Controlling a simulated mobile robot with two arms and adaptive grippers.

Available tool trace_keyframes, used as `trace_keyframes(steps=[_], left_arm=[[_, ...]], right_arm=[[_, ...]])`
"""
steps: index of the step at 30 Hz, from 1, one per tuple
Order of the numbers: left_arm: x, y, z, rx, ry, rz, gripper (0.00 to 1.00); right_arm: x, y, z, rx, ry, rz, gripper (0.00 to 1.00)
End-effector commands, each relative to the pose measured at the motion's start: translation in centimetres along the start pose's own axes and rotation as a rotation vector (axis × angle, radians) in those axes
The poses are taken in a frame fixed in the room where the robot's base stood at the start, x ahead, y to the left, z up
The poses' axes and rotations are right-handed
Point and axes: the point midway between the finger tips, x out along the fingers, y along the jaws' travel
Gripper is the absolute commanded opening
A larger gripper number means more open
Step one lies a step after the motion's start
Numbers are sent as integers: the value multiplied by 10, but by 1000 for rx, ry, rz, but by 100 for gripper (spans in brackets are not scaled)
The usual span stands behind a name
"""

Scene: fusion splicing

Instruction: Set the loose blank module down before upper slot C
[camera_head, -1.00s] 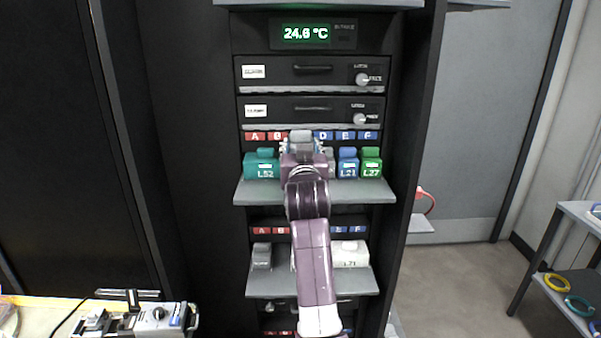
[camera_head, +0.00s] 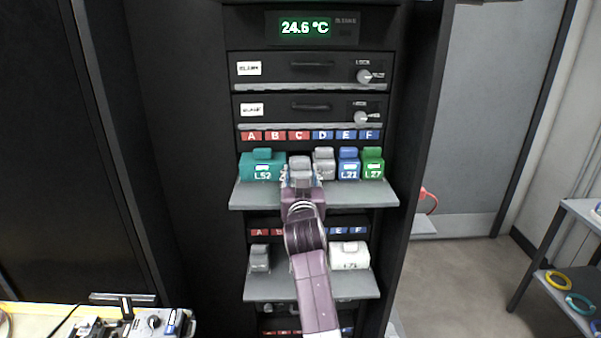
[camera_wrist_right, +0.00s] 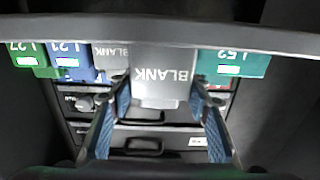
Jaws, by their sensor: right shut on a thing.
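The loose grey blank module (camera_head: 300,164) is between the fingers of my right gripper (camera_head: 301,178), in front of the red C label (camera_head: 299,135) of the upper row. In the right wrist view the module (camera_wrist_right: 162,75) reads BLANK, and the fingers of the right gripper (camera_wrist_right: 163,102) are shut on its sides. The module is at the upper shelf (camera_head: 243,197); whether it touches the shelf I cannot tell. My left gripper is not in view.
A teal L52 module (camera_head: 262,165) stands to the left. To the right stand another grey blank module (camera_head: 323,164), a blue L21 module (camera_head: 348,164) and a green L27 module (camera_head: 372,164). A lower shelf (camera_head: 310,289) holds a grey and a white module.

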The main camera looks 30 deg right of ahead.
Motion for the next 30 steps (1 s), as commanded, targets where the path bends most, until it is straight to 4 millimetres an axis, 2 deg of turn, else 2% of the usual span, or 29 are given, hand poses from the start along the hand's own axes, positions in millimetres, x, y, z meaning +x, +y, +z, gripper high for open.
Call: trace_keyframes(steps=[10,11,15,30], left_arm=[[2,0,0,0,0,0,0],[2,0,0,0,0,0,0],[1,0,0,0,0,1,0],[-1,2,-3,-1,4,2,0]], right_arm=[[0,0,3,1,3,0,18],[0,0,4,1,1,0,45],[0,0,3,0,1,0,61],[1,0,0,0,1,-1,62]])
